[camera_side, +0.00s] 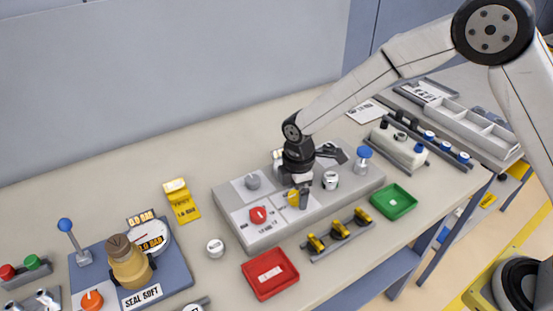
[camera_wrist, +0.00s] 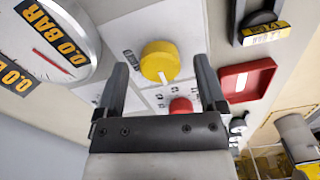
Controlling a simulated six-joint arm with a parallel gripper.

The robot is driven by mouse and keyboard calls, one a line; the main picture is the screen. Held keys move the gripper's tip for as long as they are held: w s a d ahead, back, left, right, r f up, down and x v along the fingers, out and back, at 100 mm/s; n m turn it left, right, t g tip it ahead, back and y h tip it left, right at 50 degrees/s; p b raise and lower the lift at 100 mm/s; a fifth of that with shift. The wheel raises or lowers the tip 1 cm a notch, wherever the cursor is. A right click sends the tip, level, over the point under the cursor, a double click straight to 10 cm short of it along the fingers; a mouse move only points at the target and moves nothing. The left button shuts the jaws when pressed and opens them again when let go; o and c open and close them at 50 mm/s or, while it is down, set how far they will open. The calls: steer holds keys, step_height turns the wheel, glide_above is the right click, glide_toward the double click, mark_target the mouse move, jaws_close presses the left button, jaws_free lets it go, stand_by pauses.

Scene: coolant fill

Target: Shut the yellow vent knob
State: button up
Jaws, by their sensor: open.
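The yellow vent knob (camera_side: 294,198) sits on a white plate on the grey panel box (camera_side: 232,208), partly hidden by my gripper in the side view. My gripper (camera_side: 304,195) points down at the panel, right over the knob. In the wrist view the round yellow knob (camera_wrist: 160,62) shows between the two dark fingertips of my open gripper (camera_wrist: 161,65). A gap shows on either side of the knob there. Whether the fingers reach down to the knob's height, I cannot tell.
A red knob (camera_side: 258,214) and a grey knob (camera_side: 252,181) are close by on the panel. A white-topped fitting (camera_side: 330,180) stands just right of my gripper, a blue-topped one (camera_side: 363,153) beyond. A red tray (camera_side: 270,274) and green tray (camera_side: 393,202) lie in front.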

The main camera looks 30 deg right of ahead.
steer(key=shift+f, duration=0.25)
jaws_close()
